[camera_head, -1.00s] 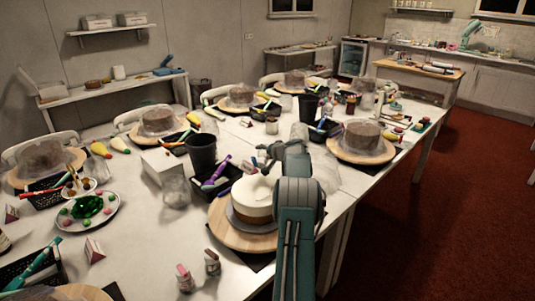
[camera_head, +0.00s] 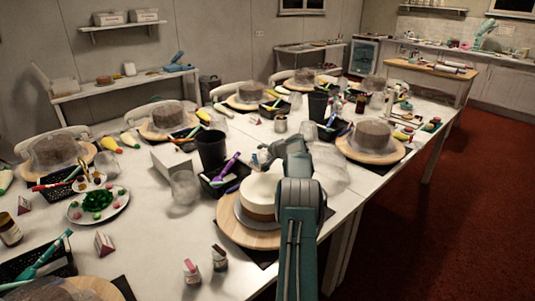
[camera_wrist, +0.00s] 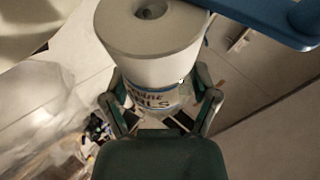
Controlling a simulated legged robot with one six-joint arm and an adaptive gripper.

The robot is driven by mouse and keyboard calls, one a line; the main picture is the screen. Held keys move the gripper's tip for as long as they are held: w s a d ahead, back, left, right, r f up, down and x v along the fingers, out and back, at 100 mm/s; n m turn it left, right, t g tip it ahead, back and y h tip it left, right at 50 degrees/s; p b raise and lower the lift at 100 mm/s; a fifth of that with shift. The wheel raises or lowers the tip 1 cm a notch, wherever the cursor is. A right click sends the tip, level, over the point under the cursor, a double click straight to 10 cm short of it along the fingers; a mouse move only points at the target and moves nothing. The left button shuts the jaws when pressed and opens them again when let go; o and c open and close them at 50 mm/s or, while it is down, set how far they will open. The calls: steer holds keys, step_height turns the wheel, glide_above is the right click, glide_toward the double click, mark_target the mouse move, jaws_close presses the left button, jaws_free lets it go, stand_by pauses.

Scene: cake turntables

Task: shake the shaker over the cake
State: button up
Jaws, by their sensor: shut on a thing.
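A cake with white frosting over a tan lower side (camera_head: 259,192) stands on a round wooden turntable (camera_head: 236,233) near the table's front edge. My arm covers the cake's right part in the head view. My gripper (camera_head: 262,156) is over the cake's far side in that picture; its height above it is hard to judge. In the wrist view, my gripper (camera_wrist: 160,108) is shut on the shaker (camera_wrist: 150,45), a jar with a wide white top, a dark hole in it, and a partly readable label. The head view hardly shows the shaker.
Two small jars (camera_head: 191,272) (camera_head: 219,258) stand on the white table in front of the turntable. A black tub (camera_head: 211,150) and a black tray of tools (camera_head: 213,186) are to the left. Covered dark cakes on boards (camera_head: 372,140) stand farther off. Red floor is clear at right.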

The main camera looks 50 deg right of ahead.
steer(key=shift+r+h, duration=0.2)
steer(key=shift+h, duration=0.1)
steer(key=shift+d, duration=0.1)
steer(key=shift+w+d+r, duration=0.1)
steer(key=shift+d, duration=0.2)
steer(key=shift+a, duration=0.4)
steer(key=shift+s+a+r+n+t+h, duration=0.1)
steer(key=shift+s+r+n+t+h, duration=0.1)
steer(key=shift+n+t+h, duration=0.15)
steer(key=shift+w+d+r, duration=0.1)
steer(key=shift+w+d, duration=0.1)
steer(key=shift+d, duration=0.2)
steer(key=shift+s+a, duration=0.2)
steer(key=shift+a, duration=0.2)
steer(key=shift+a+r+n+t+h, duration=0.1)
steer(key=shift+r+n+t+h, duration=0.1)
steer(key=shift+n+t+h, duration=0.05)
